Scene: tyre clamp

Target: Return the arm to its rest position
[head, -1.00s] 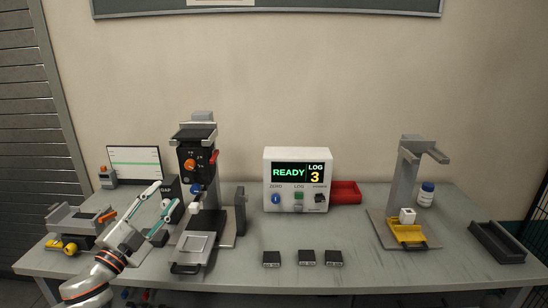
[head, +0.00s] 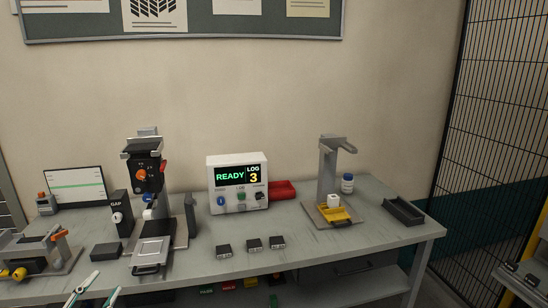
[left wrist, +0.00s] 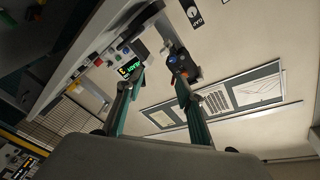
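My left gripper (head: 96,288) shows at the bottom left of the head view, in front of the bench's near edge. Its two green-padded fingers are apart, with nothing between them. In the left wrist view the same gripper (left wrist: 157,78) has both fingers spread, with the display unit and the wall boards seen tilted behind them. Most of the left arm is out of the head view. My right gripper is in neither view.
The bench (head: 300,250) carries a clamp stand (head: 147,185), a display unit (head: 237,183) reading READY and LOG 3, a grey stand (head: 328,172), a black tray (head: 403,212) and several small dark blocks. A mesh fence (head: 500,130) stands at the right.

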